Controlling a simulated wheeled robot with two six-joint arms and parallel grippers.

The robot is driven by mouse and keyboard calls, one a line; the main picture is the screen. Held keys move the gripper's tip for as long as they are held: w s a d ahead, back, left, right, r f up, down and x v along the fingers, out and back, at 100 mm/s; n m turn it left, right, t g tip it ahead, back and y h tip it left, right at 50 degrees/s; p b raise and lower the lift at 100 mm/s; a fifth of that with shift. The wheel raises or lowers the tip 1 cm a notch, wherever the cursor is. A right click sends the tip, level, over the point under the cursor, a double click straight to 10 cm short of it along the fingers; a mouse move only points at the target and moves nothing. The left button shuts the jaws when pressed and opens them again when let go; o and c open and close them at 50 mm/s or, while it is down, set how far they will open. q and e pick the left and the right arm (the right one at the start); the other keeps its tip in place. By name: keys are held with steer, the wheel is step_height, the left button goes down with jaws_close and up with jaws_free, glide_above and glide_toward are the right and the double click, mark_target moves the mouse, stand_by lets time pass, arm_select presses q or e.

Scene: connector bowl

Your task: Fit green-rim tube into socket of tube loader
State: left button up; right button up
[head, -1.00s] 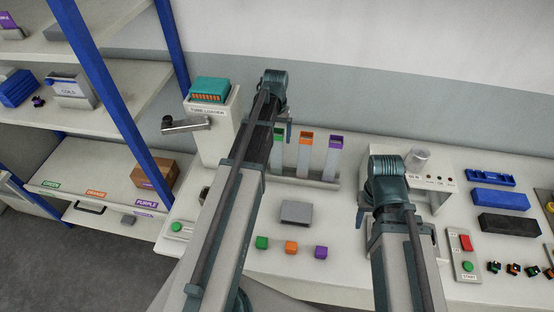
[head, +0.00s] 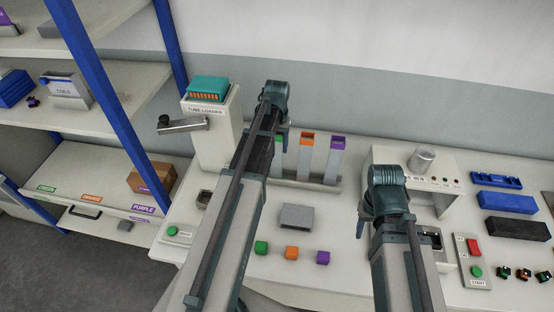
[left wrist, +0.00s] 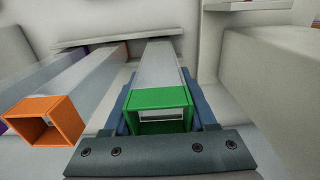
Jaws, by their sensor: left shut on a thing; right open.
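The green-rim tube (head: 279,145) is a clear square tube with a green rim, partly hidden by my left arm in the head view. My left gripper (left wrist: 160,78) is shut on it, with its blue fingers on either side of the tube in the left wrist view. The green rim (left wrist: 160,98) faces that camera. The tube loader (head: 209,135) is a white block to the left of my left arm, with a teal top and a grey lever arm at its front left. I cannot make out its socket clearly. My right gripper (head: 362,222) is open, its fingers mostly hidden by its wrist.
The orange-rim tube (head: 305,155) and purple-rim tube (head: 335,158) stand in a rack just right of the green one. A grey block (head: 297,216) and small coloured cubes lie in front. A white station with a cup (head: 421,160) stands right, and blue-posted shelving (head: 90,70) left.

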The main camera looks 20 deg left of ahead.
arm_select(q)
jaws_close()
steer(key=shift+r, duration=0.1)
step_height(320, 180, up, 10)
steer(key=p, duration=1)
